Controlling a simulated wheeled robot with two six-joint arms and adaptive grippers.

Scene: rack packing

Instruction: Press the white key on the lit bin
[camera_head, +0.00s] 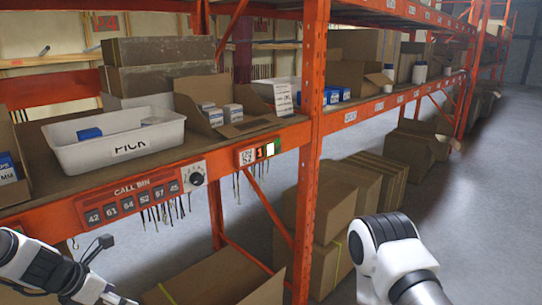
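A small orange unit on the shelf's front beam carries a black-and-white code label (246,156), a dark red display (260,152), a white key (270,149) and a green-lit strip (277,146). An open cardboard bin (190,98) with small blue-and-white boxes stands above and left of this unit. My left arm (50,272) shows at the bottom left, with a thin dark part raised beside it. My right arm (390,250) shows at the bottom right, its white joint apart from the shelf. I see no fingertips of either gripper. Nothing touches the white key.
A white tray marked PICK (125,160) stands on the left shelf. An orange upright (311,110) stands right of the key. Cardboard boxes (335,205) fill the floor behind.

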